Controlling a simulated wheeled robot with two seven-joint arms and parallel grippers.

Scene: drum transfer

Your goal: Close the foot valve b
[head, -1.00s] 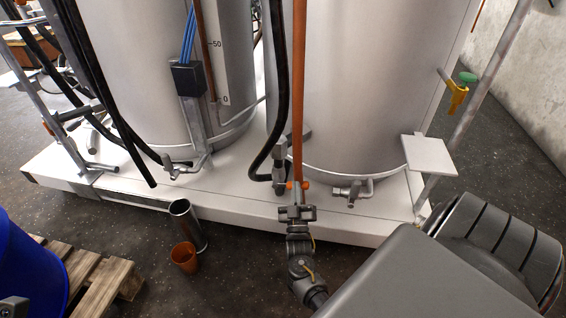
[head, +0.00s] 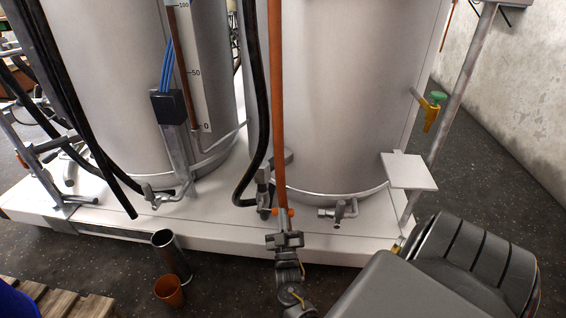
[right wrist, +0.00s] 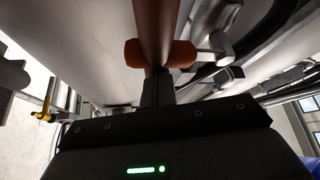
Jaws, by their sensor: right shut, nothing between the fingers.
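My right gripper (head: 283,238) is shut at the front edge of the white platform, just below an orange crossbar handle (head: 291,212) at the foot of an orange pipe (head: 277,110). In the right wrist view the shut fingers (right wrist: 158,88) sit close under the orange handle (right wrist: 178,54); I cannot tell whether they touch it. Metal foot fittings show at the right tank (head: 345,211), at the left tank (head: 158,198) and beside the black hose (head: 263,194). No label tells which is valve b. My left gripper is not in view.
Two large steel tanks, left (head: 100,90) and right (head: 350,90), stand on the white platform (head: 215,228). A small plate (head: 408,172) juts out at right. Black hoses hang at left.

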